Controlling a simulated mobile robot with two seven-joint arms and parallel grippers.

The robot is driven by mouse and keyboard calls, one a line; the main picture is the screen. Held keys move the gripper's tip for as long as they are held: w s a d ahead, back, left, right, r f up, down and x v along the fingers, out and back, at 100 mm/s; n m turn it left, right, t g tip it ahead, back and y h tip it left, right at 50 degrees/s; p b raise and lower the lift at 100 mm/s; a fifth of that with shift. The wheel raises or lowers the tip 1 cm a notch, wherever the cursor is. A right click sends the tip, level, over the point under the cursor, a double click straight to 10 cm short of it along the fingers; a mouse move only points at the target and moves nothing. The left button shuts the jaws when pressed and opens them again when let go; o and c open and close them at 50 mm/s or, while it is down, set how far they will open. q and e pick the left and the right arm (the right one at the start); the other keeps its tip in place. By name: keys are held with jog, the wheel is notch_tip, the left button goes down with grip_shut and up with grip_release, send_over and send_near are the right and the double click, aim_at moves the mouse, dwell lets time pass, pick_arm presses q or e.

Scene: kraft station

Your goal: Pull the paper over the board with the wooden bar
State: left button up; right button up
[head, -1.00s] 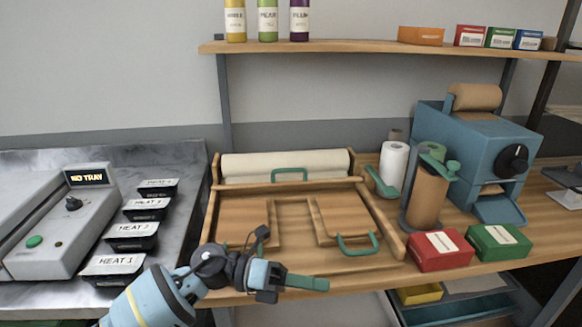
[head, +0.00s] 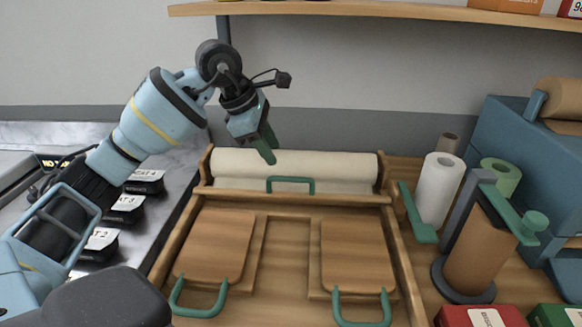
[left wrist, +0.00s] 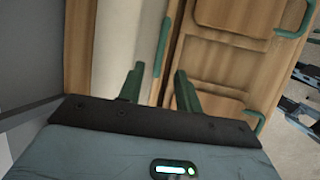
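The wooden bar (head: 340,196) lies across the back of the board, with a green handle (head: 290,180) at its middle. Behind it lies the white roll of paper (head: 335,168). The wooden board (head: 268,255) is bare of paper and has two wooden flaps with green handles. My left gripper (head: 266,152) is above the paper roll, pointing down, a little left of and above the bar's handle. In the left wrist view, its two green fingers (left wrist: 158,76) are apart and empty, with the bar's handle (left wrist: 161,46) just beyond the gap. My right gripper is not in view.
Black trays (head: 125,208) stand on the metal counter at the left. A white roll (head: 440,190), a brown roll on a stand (head: 478,255) and a blue machine (head: 520,150) stand at the right. A shelf (head: 380,12) runs above.

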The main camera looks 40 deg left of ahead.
aim_at(289, 178)
pick_arm(q)
jog(key=x, duration=0.7)
jog(key=shift+w+d+f, duration=0.1)
jog(key=shift+f, duration=0.3)
grip_shut()
